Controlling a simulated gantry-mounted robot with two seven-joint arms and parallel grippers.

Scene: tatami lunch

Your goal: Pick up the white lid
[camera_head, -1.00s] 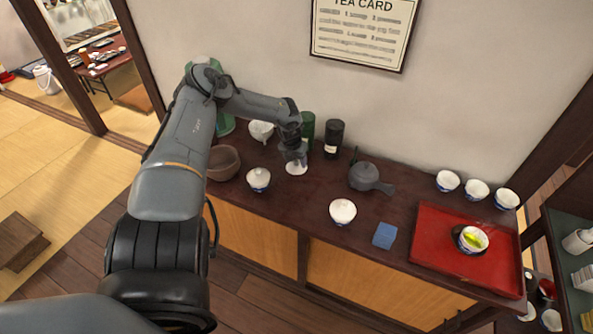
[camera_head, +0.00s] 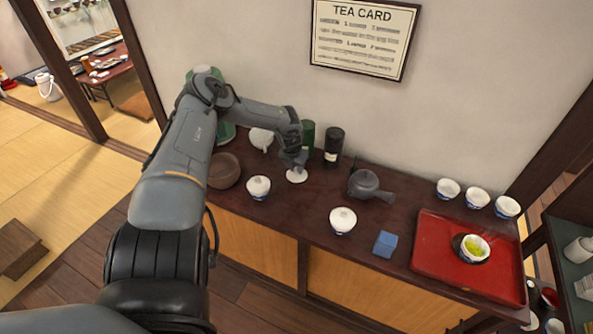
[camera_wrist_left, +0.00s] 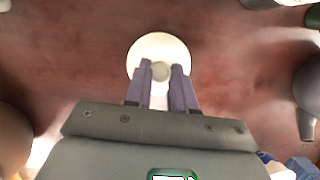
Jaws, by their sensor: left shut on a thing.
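The white lid (camera_head: 297,175) is a small round disc with a knob, at the back middle-left of the dark counter. In the left wrist view the white lid (camera_wrist_left: 158,48) lies beyond the fingers, with its knob between the fingertips. My left gripper (camera_head: 297,167) is over the lid and shut on its knob; it also shows in the left wrist view (camera_wrist_left: 161,72). I cannot tell whether the lid touches the counter. My right gripper is not in view.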

